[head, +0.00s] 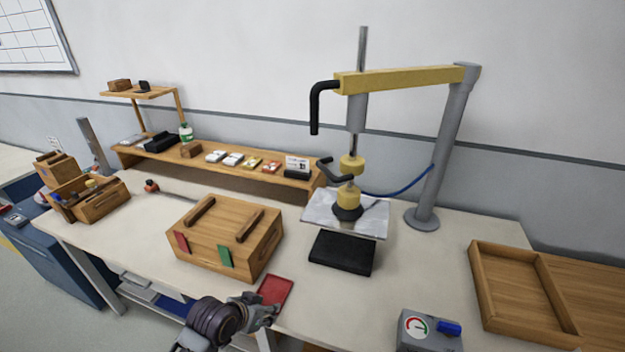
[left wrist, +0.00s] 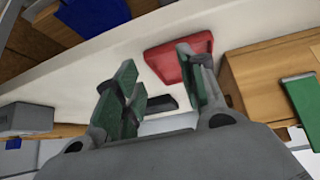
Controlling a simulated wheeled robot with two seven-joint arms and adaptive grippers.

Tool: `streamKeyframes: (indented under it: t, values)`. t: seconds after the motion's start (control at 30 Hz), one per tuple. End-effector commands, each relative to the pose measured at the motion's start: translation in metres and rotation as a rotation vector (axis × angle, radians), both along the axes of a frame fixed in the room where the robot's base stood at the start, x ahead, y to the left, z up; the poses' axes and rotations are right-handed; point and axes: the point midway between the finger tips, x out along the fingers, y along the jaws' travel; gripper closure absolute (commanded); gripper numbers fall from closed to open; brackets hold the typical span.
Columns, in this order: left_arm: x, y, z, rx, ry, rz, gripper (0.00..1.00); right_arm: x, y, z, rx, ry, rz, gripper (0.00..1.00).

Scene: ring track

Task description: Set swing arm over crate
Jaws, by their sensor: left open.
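The yellow swing arm (head: 405,78) reaches left from the top of a grey post (head: 442,150). A black bent handle (head: 316,105) hangs at its free end, and a vertical spindle there carries a yellow tool (head: 350,195) above a metal plate (head: 335,215). The closed wooden crate (head: 225,237) stands left of that plate, so the arm's free end is not above it. The crate has two lid slats and a red and a green tag. My left gripper (head: 268,308) is open and empty in front of the crate, near a red tray (left wrist: 178,58). My right gripper is not in view.
A black pad (head: 343,252) lies in front of the metal plate. A gauge box (head: 428,330) and a wooden tray (head: 520,290) are at the right. A low shelf (head: 220,170) with small boxes runs along the back. Toolboxes (head: 90,197) stand at the left.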

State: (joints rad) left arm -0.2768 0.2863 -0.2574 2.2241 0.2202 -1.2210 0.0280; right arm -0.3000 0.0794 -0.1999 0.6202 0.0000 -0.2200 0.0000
Motion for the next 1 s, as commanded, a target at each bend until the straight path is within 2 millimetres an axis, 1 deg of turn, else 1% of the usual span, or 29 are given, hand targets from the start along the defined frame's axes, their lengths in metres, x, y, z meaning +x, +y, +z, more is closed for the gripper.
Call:
streamKeyframes:
  t: [0.03, 0.1, 0.3, 0.4, 0.7, 1.0]
  values:
    - [0.01, -0.006, 0.011, -0.01, -0.032, -0.021, 0.59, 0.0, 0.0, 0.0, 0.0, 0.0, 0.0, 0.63]
    - [0.021, -0.014, 0.026, -0.028, -0.071, -0.048, 0.59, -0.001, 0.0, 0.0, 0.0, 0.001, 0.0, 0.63]
    - [0.048, -0.039, 0.069, -0.081, -0.178, -0.128, 0.59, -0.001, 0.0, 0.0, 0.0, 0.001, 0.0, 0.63]
    - [0.058, -0.05, 0.09, -0.106, -0.224, -0.168, 0.59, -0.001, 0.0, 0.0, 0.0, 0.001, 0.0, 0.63]
    - [0.08, -0.078, 0.15, -0.171, -0.347, -0.277, 0.59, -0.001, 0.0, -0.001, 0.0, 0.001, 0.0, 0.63]
    - [0.091, -0.097, 0.205, -0.226, -0.445, -0.374, 0.59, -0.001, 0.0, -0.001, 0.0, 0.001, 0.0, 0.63]
